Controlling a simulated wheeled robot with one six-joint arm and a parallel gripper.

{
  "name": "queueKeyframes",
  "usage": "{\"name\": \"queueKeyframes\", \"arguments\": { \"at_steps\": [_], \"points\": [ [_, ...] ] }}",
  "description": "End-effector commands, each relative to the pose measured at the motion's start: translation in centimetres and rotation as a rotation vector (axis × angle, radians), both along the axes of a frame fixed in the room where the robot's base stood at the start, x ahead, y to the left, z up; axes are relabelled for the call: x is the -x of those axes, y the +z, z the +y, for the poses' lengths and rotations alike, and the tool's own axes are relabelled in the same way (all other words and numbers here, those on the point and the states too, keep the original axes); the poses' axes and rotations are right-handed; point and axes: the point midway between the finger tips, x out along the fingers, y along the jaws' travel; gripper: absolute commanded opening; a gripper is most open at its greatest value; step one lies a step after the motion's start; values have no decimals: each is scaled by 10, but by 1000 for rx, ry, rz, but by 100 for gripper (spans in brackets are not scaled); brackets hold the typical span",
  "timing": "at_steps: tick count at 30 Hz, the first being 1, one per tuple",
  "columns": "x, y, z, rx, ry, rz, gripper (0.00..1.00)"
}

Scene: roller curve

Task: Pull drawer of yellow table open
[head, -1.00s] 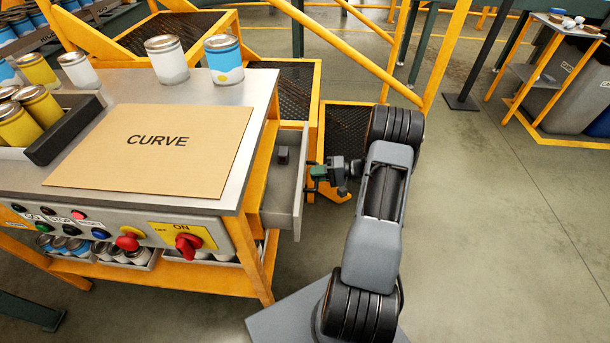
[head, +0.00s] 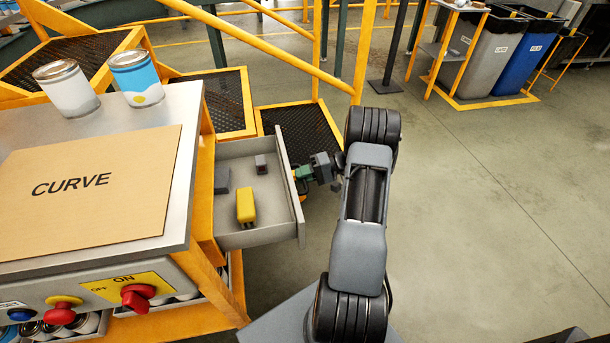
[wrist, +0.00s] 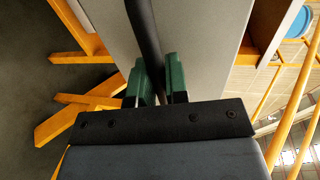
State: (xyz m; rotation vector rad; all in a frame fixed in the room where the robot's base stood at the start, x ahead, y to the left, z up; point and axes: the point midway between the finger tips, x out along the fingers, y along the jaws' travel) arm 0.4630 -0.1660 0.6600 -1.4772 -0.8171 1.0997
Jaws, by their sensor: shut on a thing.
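The yellow table (head: 228,285) has a grey top and yellow legs. Its grey drawer (head: 230,239) stands well out from the table's right side. Inside the drawer are a yellow object (head: 246,207), a small dark block (head: 261,164) and a grey piece (head: 221,180) close to the table. My gripper (head: 301,174) is at the outer face of the drawer front. In the wrist view, its green fingers (wrist: 159,82) are on both sides of the dark bar handle (wrist: 144,35), shut on it. The handle's far end is out of view.
A cardboard sheet marked CURVE (head: 85,195) and two cans (head: 136,78) are on the tabletop. Yellow-framed steps (head: 300,125) and a yellow railing (head: 270,42) stand behind the drawer. Open floor (head: 500,200) lies to the right.

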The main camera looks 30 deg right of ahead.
Motion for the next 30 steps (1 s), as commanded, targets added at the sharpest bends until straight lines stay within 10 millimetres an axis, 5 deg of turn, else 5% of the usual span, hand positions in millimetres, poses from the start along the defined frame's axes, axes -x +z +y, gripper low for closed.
{"name": "queueKeyframes", "arguments": {
  "at_steps": [4,5,12,22,30],
  "points": [
    [3,-2,1,-5,6,7,0],
    [3,-2,1,-5,6,7,16],
    [2,-1,0,-3,2,5,39],
    [4,1,-7,-1,0,2,39],
    [21,11,-51,0,-6,2,39]
  ]
}}
